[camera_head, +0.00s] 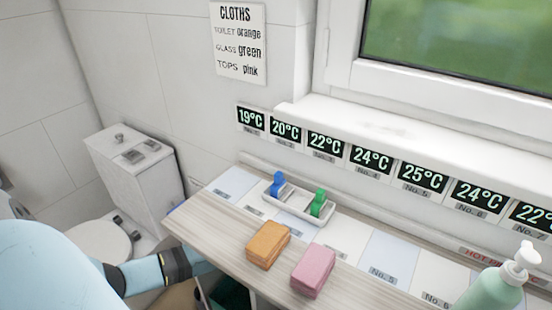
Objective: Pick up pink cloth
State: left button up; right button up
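The pink cloth (313,270) is a thick folded block lying on the wood-topped counter (222,228) near its front edge. The orange cloth (268,244) lies just to its left, with a narrow gap between them. Nothing is touching the pink cloth. My light blue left arm comes in at the lower left, below the counter's front edge. Its gripper cannot be made out. My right gripper is not in view.
A white tray (290,207) holds a blue clip (278,184) and a green clip (318,203) behind the cloths. A pump bottle (492,290) stands at the lower right. A toilet (135,175) is at left. Temperature displays line the wall beneath the window.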

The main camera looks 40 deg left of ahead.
aim_at(310, 274)
jog(key=k+l, duration=0.1)
jog(key=k, duration=0.9)
